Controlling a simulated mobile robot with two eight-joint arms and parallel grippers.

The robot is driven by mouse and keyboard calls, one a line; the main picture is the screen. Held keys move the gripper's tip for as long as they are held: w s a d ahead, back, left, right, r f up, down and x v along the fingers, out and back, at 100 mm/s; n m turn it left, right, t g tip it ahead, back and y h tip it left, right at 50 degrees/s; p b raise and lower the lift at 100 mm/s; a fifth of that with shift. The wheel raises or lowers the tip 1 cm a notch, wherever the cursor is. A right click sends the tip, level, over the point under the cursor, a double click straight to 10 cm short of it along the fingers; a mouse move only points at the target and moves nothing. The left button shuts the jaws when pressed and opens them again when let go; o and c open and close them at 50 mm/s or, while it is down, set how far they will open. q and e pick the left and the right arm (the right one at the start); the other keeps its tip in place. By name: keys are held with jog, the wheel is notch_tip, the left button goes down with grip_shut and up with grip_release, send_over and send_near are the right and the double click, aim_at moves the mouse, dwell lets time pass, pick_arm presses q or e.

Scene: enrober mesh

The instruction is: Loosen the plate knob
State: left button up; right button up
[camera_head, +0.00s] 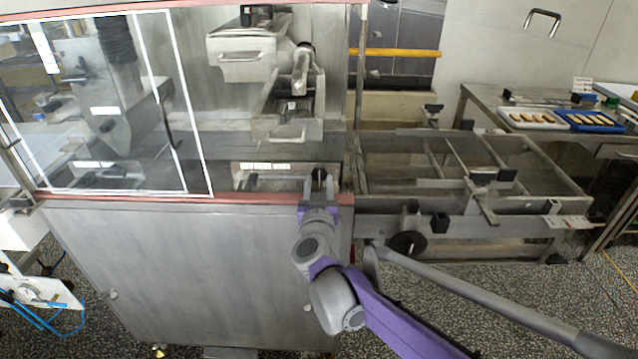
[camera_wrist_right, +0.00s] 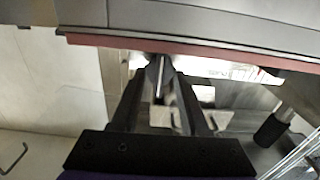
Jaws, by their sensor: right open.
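My right gripper (camera_head: 319,180) reaches up to the low opening of the steel machine, at its right end. Its fingers are open in the right wrist view (camera_wrist_right: 161,82). A thin upright metal stem (camera_wrist_right: 160,76) shows between or just beyond the fingertips; I cannot tell whether it belongs to the plate knob or whether the fingers touch it. The plate knob cannot be told apart surely from the dark fingertips in the head view. A white labelled plate (camera_head: 264,166) lies just left of the gripper. My left gripper is not in view.
The machine's red lower edge (camera_head: 130,201) runs along the opening, close to my gripper. A steel conveyor frame (camera_head: 510,203) stands to the right, with a black round handwheel (camera_head: 407,244) below it. A dark cylindrical handle (camera_wrist_right: 274,125) shows right of the fingers. Trays (camera_head: 592,130) sit far right.

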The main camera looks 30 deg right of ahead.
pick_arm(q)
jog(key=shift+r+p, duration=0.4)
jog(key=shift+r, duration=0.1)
pick_arm(e)
jog(key=v, duration=1)
jog(key=shift+s, duration=0.35)
jog(key=shift+a, duration=0.15)
jog(key=s+a+f+n+g+y, duration=0.1)
jog(key=s+a+f+n+y, duration=0.2)
jog(key=a+f+n+y, duration=0.25)
jog(key=s+a+f+n+g+y, duration=0.1)
jog(key=s+a+f+n+y, duration=0.2)
jog(key=a+y, duration=0.4)
jog(key=s+d+f+m+g+h, duration=0.35)
jog(key=s+f+g, duration=0.55)
jog(key=s+f, duration=0.55)
pick_arm(q)
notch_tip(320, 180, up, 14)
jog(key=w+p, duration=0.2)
jog(key=p, duration=1)
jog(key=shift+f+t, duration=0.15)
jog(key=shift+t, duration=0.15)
pick_arm(e)
notch_tip(320, 180, up, 16)
jog(key=w+n+t, duration=0.1)
jog(key=shift+f+y, duration=0.2)
jog(key=shift+y, duration=0.1)
